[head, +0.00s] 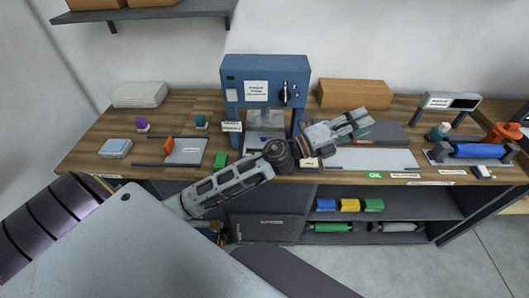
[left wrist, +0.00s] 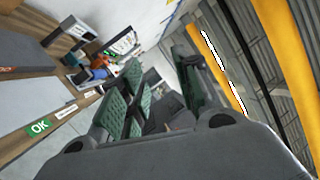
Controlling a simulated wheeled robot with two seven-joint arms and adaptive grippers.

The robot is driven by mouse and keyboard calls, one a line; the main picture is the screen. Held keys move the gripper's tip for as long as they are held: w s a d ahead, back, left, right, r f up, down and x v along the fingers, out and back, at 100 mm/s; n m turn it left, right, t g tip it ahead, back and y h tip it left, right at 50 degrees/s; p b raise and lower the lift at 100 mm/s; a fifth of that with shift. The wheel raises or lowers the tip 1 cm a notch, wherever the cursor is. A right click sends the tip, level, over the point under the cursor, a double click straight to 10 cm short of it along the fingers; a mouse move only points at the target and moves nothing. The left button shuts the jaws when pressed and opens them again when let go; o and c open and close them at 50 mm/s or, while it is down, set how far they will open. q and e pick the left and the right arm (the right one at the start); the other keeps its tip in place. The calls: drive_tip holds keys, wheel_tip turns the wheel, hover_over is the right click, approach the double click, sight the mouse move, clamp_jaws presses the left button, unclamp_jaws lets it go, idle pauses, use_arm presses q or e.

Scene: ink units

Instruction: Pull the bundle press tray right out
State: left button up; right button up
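The blue press (head: 265,72) stands at the back of the wooden bench, with a white label and a dark handle on its front. A pale metal tray (head: 266,118) shows in its opening between the posts; my left wrist and forearm hide part of the press's lower front. My left gripper (head: 356,122) is right of the press, above the bench, pointing right and clear of the tray. In the left wrist view its green-padded fingers (left wrist: 158,95) are apart with nothing between them. My right gripper is not in view.
A cardboard box (head: 354,93) stands behind. A pale mat (head: 372,159) lies at the bench front, and a blue roller (head: 478,151) is at right. A grey plate (head: 187,151) and small blocks lie left. Coloured blocks (head: 349,205) sit on the shelf below.

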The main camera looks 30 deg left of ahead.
use_arm(q)
wheel_tip(320, 180, down, 14)
drive_tip(key=s+a+m+g+y, duration=0.1)
drive_tip(key=s+m+g+y, duration=0.2)
drive_tip(key=m+g, duration=1.25)
drive_tip(key=a+f+m+y, duration=0.1)
drive_tip(key=a+y, duration=0.2)
drive_tip(key=a, duration=0.5)
drive_tip(key=w+a+f+m+y, duration=0.1)
drive_tip(key=a+y, duration=0.3)
drive_tip(key=a, duration=0.5)
drive_tip(key=a+f+m+y, duration=0.1)
drive_tip(key=a+y, duration=0.3)
drive_tip(key=a, duration=0.4)
drive_tip(key=shift+w+a+f+g, duration=0.15)
drive_tip(key=shift+w+a+f, duration=0.05)
drive_tip(key=shift+f, duration=0.2)
drive_tip(key=shift+w+a+f+g, duration=0.1)
drive_tip(key=shift+w+a+f, duration=0.05)
drive_tip(key=shift+f, duration=0.25)
drive_tip(key=shift+s+a+r+y, duration=0.1)
drive_tip(key=shift+a+y, duration=0.2)
drive_tip(key=shift+a, duration=0.3)
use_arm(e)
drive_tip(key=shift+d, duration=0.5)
use_arm(q)
drive_tip(key=shift+f, duration=0.2)
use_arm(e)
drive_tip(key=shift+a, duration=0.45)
